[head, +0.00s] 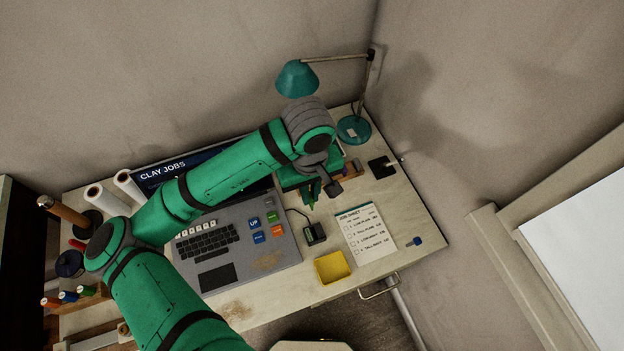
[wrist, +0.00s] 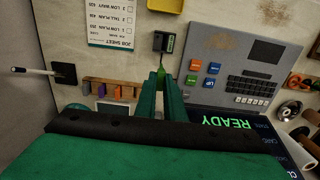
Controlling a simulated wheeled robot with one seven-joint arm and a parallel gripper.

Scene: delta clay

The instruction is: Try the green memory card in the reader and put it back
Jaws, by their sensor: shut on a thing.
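My gripper (wrist: 161,86) is shut on the green memory card (wrist: 161,74), which sticks out between the fingertips. In the head view my gripper (head: 310,193) is above the desk, behind the card reader. The reader (wrist: 164,42) is a small dark block with a cable. It also shows in the head view (head: 315,234). The card points towards the reader and looks apart from it. The card rack (wrist: 112,88) is a wooden strip holding orange and purple cards, left of my gripper in the wrist view. My arm partly hides the rack (head: 351,171) in the head view.
A laptop (head: 248,238) lies beside the reader; its screen (wrist: 232,122) reads READY. A yellow tray (head: 332,267), a job sheet (head: 366,232), a blue-handled item (head: 414,242), a black block (head: 382,168) and a teal lamp (head: 297,79) are nearby. Bare desk surrounds the tray.

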